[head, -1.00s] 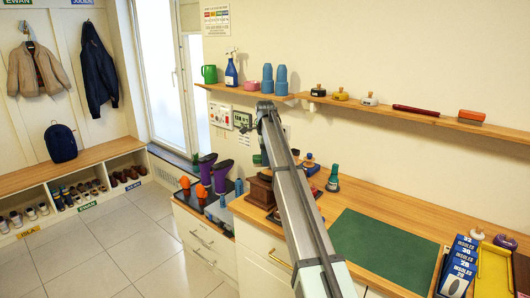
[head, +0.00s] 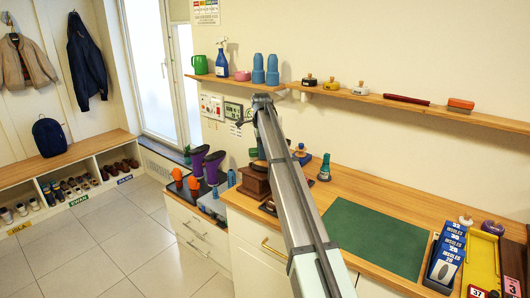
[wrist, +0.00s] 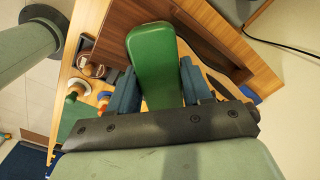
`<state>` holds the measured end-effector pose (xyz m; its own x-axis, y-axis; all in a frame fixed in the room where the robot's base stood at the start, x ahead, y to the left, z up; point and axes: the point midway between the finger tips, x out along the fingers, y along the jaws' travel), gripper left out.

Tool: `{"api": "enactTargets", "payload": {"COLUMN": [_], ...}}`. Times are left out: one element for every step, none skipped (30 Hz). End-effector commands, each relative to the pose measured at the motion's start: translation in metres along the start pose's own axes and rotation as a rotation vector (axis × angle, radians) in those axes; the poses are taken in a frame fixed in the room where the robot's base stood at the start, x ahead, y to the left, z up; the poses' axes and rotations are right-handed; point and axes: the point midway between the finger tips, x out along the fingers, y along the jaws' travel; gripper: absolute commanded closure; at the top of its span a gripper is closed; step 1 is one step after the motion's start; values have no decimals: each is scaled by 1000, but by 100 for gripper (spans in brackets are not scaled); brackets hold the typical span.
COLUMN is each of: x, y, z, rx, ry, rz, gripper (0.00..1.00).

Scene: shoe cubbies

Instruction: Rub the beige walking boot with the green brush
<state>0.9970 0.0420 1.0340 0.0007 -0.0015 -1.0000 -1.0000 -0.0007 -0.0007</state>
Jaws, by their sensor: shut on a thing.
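In the wrist view my gripper (wrist: 156,88) is shut on a green block-shaped thing, the green brush (wrist: 153,60), with a blue-grey finger on each side of it. Its bristles are not visible. In the head view my arm hides both the gripper and the brush. I cannot make out a beige walking boot in any frame. The shoes (head: 75,187) in the left cubbies are too small to tell apart.
A wooden counter (head: 375,195) with a green mat (head: 374,238) lies right of my arm. Above it a wall shelf (head: 400,102) holds brushes and tins. Purple boots (head: 212,167) stand left of my arm. Blue insole boxes (head: 447,254) and a yellow tray (head: 482,265) sit at right.

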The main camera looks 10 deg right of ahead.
Motion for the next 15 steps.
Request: {"api": "enactTargets", "payload": {"x": [0,1,2,0,1,1,1,2,-2,-3,-14,-18,-20,-23,-26], "y": [-6,-7,-10,-12,-14,-16,-18,-20,-18,-18,-19,-18,-18,-18,-18], "z": [4,6,8,10,12,15,17,19,18,17,17,17,17,17,17], "rx": [-1,-1,-1,-1,-1,-1,-1,-1,0,0,0,0,0,0,0], "ry": [-1,-1,-1,-2,-2,-2,-2,-2,-2,-2,-2,-2,-2,-2,-2], "rz": [0,0,0,0,0,0,0,1,0,0,-2,-1,0,0,0], "gripper": [80,80,80,79,80,80,80,80,80,80,80,80,80,80,80]}}
